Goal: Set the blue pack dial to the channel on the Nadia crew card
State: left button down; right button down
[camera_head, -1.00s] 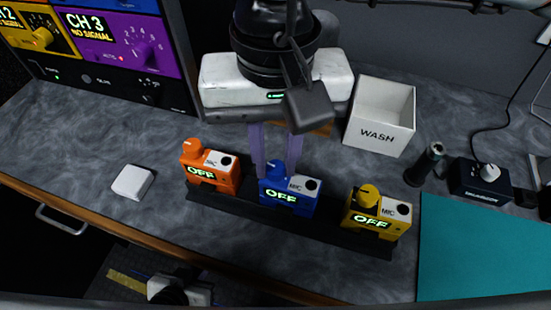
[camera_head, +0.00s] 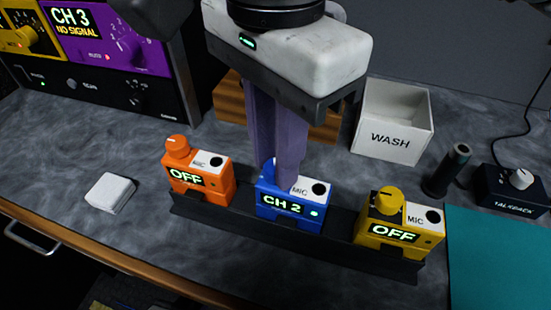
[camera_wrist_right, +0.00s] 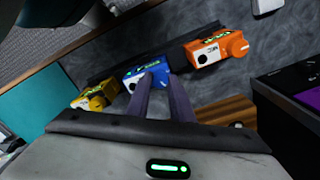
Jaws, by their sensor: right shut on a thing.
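The blue pack (camera_head: 290,210) stands in the middle of a dark rack, and its screen reads CH 2. It also shows in the right wrist view (camera_wrist_right: 158,68). My right gripper (camera_head: 280,180) comes down from above with its purple fingers shut on the blue pack's dial (camera_head: 266,170), which they mostly hide. In the right wrist view the fingers (camera_wrist_right: 160,80) reach to the top of the blue pack. No readable Nadia crew card shows. My left gripper is not in view.
The orange pack (camera_head: 200,175) and yellow pack (camera_head: 400,228), both reading OFF, stand either side on the rack (camera_head: 260,232). Behind are a wooden block (camera_head: 228,98) and a WASH box (camera_head: 392,150). A purple CH 3 panel (camera_head: 85,45) is at the upper left. A white block (camera_head: 110,192) lies left.

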jog(key=m+b, duration=0.1)
jog(key=m, duration=0.1)
jog(key=shift+f+m, duration=0.1)
jog(key=shift+m, duration=0.3)
jog(key=m+b, duration=0.1)
jog(key=m, duration=0.2)
jog(key=shift+m, duration=0.3)
jog(key=m+b, duration=0.1)
jog(key=m, duration=0.1)
jog(key=shift+m, duration=0.4)
jog(key=shift+m+b, duration=0.3)
jog(key=shift+m, duration=0.3)
jog(key=c, duration=1.6)
grip_release()
jog(key=shift+o, duration=0.2)
